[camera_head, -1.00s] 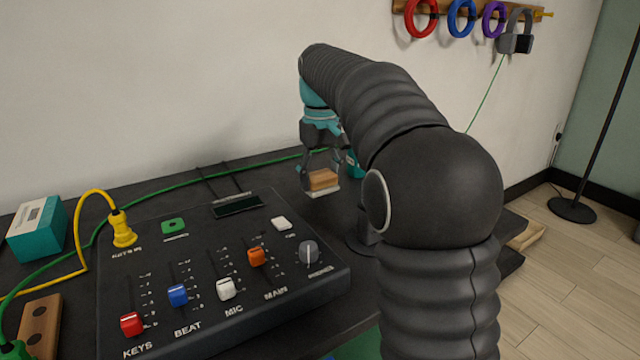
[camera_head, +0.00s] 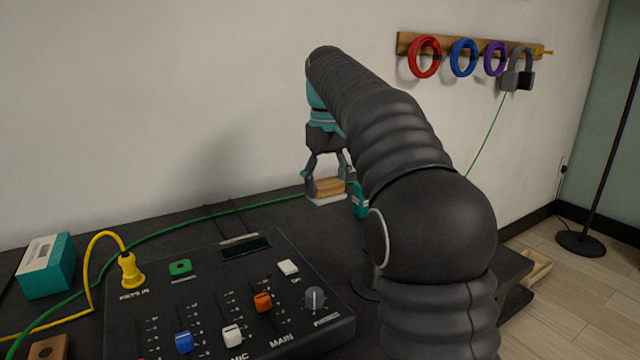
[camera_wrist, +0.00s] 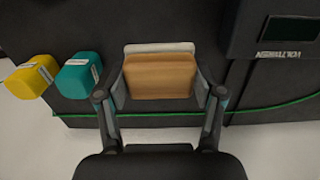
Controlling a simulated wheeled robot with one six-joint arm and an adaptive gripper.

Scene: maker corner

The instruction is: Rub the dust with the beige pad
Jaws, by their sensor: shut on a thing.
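The beige pad (camera_head: 329,188) is a tan block with a pale layer under it. My gripper (camera_head: 326,184) is shut on it, one finger on each side, at the back of the dark table near the wall. In the wrist view the pad (camera_wrist: 158,77) sits between the fingertips of my gripper (camera_wrist: 160,88), its pale edge showing beyond the tan block. Whether the pad touches the table or hangs just above it I cannot tell. I cannot make out any dust in either view.
A black mixer (camera_head: 215,300) with coloured sliders stands on the table (camera_head: 210,215) in front. A green cable (camera_head: 225,211) runs along the back. A teal box (camera_head: 47,268) is at left. In the wrist view, yellow (camera_wrist: 32,77) and teal (camera_wrist: 78,75) objects lie left of the pad.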

